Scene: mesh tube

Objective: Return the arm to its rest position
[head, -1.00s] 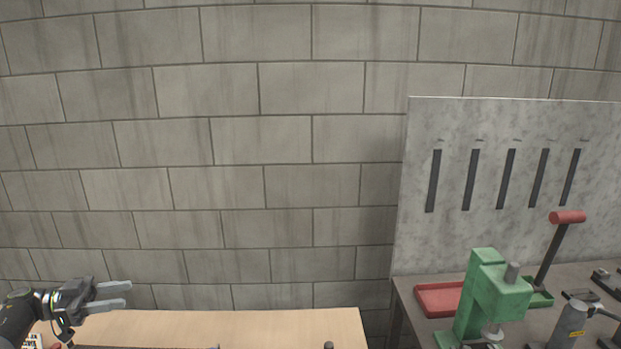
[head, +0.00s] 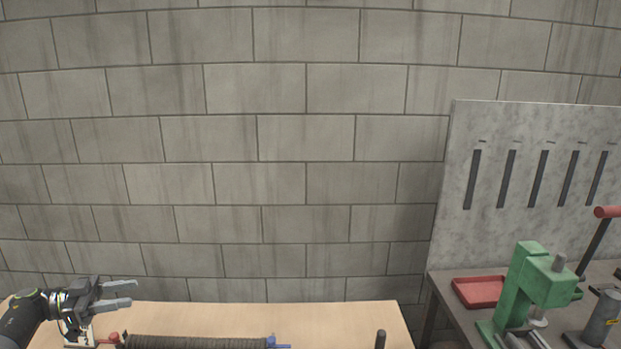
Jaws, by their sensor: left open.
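My left gripper (head: 124,293) is at the lower left in the head view. Its two grey fingers point right and are apart, with nothing between them. It is above the left part of the wooden table (head: 330,315). A dark mesh tube (head: 195,343) lies along the table's near side, cut by the bottom edge of the picture. A blue piece (head: 278,343) is at its right end and a red piece (head: 114,337) is near its left end. The gripper is apart from the tube. My right gripper is not in view.
A dark upright peg (head: 380,340) stands near the table's right end. A second bench at the right holds a green press (head: 530,290) and a red tray (head: 480,291). A grey slotted panel (head: 540,180) stands behind it. A block wall closes the back.

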